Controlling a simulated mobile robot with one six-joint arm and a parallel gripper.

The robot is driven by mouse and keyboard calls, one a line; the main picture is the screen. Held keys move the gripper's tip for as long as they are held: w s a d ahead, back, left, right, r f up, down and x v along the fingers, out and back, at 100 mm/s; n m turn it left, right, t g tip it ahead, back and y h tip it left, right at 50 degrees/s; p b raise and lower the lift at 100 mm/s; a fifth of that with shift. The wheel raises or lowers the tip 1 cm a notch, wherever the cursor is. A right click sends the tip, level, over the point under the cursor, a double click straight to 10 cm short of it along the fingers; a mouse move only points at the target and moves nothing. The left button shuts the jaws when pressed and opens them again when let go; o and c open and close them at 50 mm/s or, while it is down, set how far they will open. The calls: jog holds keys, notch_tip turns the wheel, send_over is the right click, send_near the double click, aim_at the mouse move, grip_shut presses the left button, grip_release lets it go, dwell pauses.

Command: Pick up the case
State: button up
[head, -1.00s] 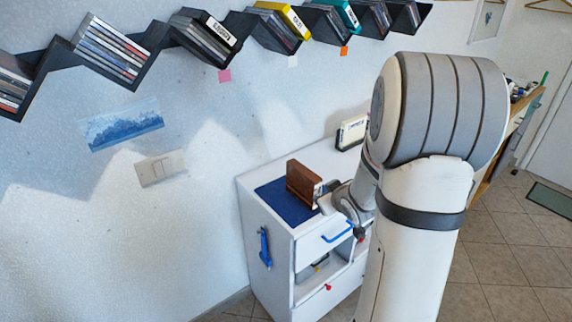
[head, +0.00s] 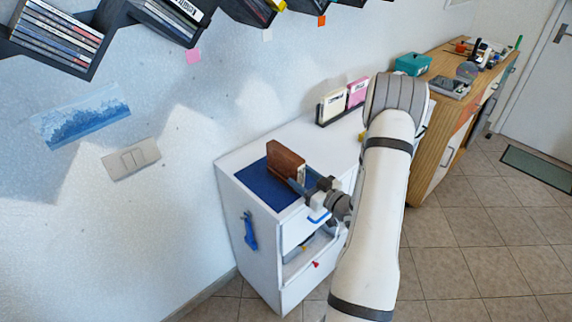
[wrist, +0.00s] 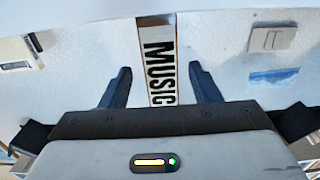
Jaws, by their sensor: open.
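The case (head: 284,160) is a brown upright block with a pale edge facing my arm. It stands on the blue mat (head: 258,183) on top of the white cabinet. In the wrist view the case (wrist: 160,70) shows a white spine lettered "MUSIC", with brown edges. My gripper (head: 295,182) is at the front edge of the cabinet top, close to the case's near end. In the wrist view my gripper (wrist: 160,82) is open, with one dark finger on each side of the spine and gaps between. Whether the fingers overlap the case in depth is unclear.
The white cabinet (head: 245,205) has a blue handle on its side and an open compartment below. Two cases in a holder (head: 343,101) stand farther back on its top. A wooden bench (head: 455,105) is at the right. Wall shelves (head: 85,50) hold discs above.

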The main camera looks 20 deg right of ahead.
aim_at(293, 171)
jog(key=p+x, duration=0.1)
jog(key=x, duration=0.3)
jog(key=shift+w+a, duration=0.2)
jog(key=shift+w, duration=0.05)
grip_shut()
dwell(0.4)
jog(key=shift+r, duration=0.1)
